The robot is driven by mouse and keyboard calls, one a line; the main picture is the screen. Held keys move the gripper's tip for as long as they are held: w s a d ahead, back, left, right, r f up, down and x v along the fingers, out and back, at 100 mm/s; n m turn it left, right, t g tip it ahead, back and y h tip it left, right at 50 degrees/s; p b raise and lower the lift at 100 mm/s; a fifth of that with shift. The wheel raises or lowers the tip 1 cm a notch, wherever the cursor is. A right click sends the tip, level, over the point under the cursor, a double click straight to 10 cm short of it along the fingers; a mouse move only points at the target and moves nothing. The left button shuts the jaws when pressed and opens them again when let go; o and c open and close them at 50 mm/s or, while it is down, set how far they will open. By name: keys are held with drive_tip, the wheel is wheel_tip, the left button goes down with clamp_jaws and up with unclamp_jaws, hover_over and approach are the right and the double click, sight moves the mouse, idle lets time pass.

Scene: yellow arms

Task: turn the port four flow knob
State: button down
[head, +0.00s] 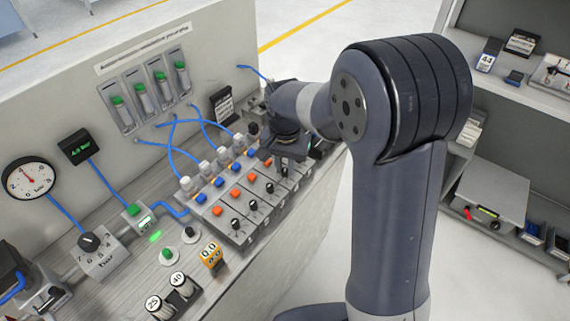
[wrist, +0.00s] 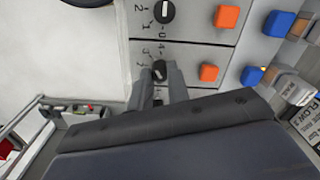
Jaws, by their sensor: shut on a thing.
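The row of flow knobs runs along the front of the valve blocks in the head view; three black knobs show clearly, such as the nearest one (head: 236,223). My gripper (head: 284,166) reaches down over the row just past these three, at what looks like the fourth knob, which it hides there. In the wrist view, my gripper (wrist: 160,75) has its two grey fingers shut on a black knob (wrist: 159,69) with a white pointer line and a printed scale around it. Part of that scale is hidden by the fingers. A neighbouring black knob (wrist: 165,12) stands free above it.
Orange buttons (head: 235,192) and blue buttons (head: 201,198) stand behind the knobs, with blue hoses beyond. A pressure dial (head: 30,177) and a regulator knob (head: 88,241) are at left. A shelf (head: 500,80) stands at right across open floor.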

sight(285, 169)
drive_tip(key=shift+n, duration=1.1)
drive_tip(key=c, duration=1.3)
unclamp_jaws()
drive_tip(key=shift+c, duration=0.2)
drive_tip(key=shift+r, duration=0.1)
wheel_tip(285, 169, up, 11)
drive_tip(key=shift+f, duration=0.2)
